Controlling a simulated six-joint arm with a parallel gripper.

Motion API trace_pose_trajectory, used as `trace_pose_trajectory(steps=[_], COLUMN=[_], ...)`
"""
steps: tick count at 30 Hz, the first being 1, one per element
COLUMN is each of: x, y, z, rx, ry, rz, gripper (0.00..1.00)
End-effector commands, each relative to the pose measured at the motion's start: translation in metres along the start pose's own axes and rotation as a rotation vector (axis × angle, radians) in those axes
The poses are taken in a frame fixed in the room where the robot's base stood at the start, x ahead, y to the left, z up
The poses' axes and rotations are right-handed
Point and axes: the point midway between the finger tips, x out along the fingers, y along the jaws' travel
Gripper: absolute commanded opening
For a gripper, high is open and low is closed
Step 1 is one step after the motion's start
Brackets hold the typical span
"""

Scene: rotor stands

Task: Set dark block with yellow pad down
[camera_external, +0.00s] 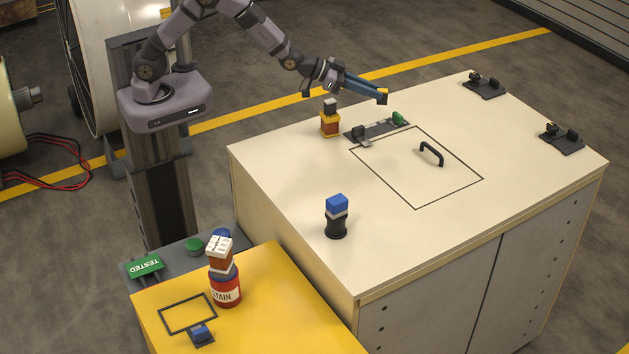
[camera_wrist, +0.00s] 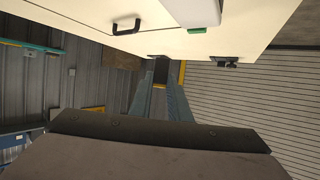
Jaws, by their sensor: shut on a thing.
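My gripper (camera_external: 382,97) is held out above the far edge of the cream cabinet top, over the stand with the green piece. Its two long blue-grey fingers are closed together. In the wrist view my gripper (camera_wrist: 160,84) has its fingertips closed on a small dark block (camera_wrist: 159,74), which shows only in part. I cannot clearly make out the yellow pad; a yellow strip beside the tips may be floor marking. In the external view the held block is too small to tell from the fingertips.
The cabinet top (camera_external: 290,185) carries a black rotor stand (camera_external: 362,133) with a green piece (camera_external: 398,117), a black handle (camera_external: 431,153), an orange-and-black stack (camera_external: 330,119), a blue-topped black piece (camera_external: 337,217) and two far-right stands (camera_external: 484,84). A yellow table (camera_external: 262,315) adjoins it.

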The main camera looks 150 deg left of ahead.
Motion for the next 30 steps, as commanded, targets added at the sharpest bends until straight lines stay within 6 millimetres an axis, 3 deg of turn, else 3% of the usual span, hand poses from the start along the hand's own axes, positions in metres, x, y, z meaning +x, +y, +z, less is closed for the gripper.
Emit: trace_pose_trajectory(steps=[1, 6, 12, 20, 30], x=[0.004, 0.009, 0.009, 0.009, 0.025], y=[-0.025, -0.081, -0.117, -0.127, -0.126], z=[0.001, 0.005, 0.009, 0.011, 0.050], rx=[-0.013, -0.049, -0.071, -0.078, -0.078], ry=[0.003, 0.001, -0.001, -0.002, -0.006], rz=[-0.033, -0.117, -0.174, -0.189, -0.187], gripper=[0.00, 0.00, 0.00, 0.00, 0.00])
